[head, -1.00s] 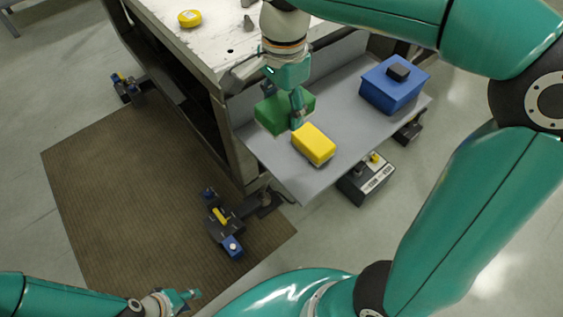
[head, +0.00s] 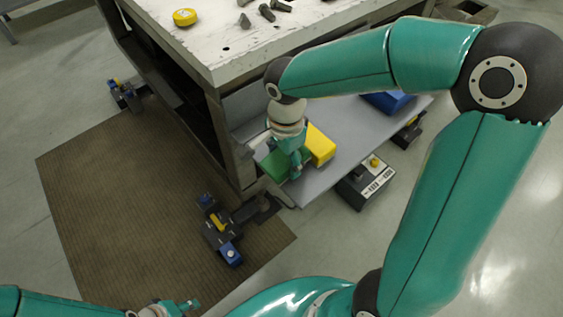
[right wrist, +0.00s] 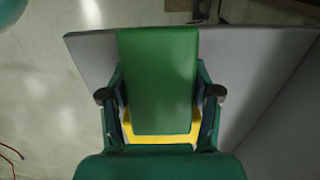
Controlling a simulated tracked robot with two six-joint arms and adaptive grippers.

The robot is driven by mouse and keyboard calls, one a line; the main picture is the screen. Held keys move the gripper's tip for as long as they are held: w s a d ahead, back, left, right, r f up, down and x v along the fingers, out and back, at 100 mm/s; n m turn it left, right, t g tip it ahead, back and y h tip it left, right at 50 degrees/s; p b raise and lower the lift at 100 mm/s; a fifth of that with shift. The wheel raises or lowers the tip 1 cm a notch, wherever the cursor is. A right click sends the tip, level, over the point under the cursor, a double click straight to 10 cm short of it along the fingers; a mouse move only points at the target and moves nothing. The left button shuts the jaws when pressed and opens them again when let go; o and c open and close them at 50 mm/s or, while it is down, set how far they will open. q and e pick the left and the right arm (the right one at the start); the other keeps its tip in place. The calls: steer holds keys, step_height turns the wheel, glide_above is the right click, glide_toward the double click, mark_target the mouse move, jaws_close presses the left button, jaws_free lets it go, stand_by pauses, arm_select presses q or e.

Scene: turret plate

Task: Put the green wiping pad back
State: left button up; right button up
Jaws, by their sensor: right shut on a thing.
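My right gripper (head: 292,166) is shut on the green wiping pad (head: 273,167), over the near left part of the grey shelf (head: 318,184). The right wrist view shows the green pad (right wrist: 158,80) held between both fingers, with the shelf (right wrist: 235,75) behind it. I cannot tell whether the pad touches the shelf. A yellow block (head: 321,146) lies on the shelf just right of the pad, partly hidden by my gripper; a yellow edge (right wrist: 128,130) shows beyond the pad in the right wrist view. My left gripper (head: 185,306) is at the bottom left, away from the shelf; its opening is unclear.
A blue box (head: 388,102) on the shelf is mostly hidden by my right arm. The worn white bench top (head: 215,45) above holds a yellow round thing (head: 185,17) and small dark parts.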

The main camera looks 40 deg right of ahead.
steer(key=shift+s+f, duration=0.15)
steer(key=shift+f, duration=0.1)
steer(key=o, duration=1.5)
steer(key=shift+o, duration=0.2)
steer(key=shift+r, duration=0.15)
step_height(320, 180, up, 12)
steer(key=shift+f+p, duration=0.1)
steer(key=shift+p, duration=1)
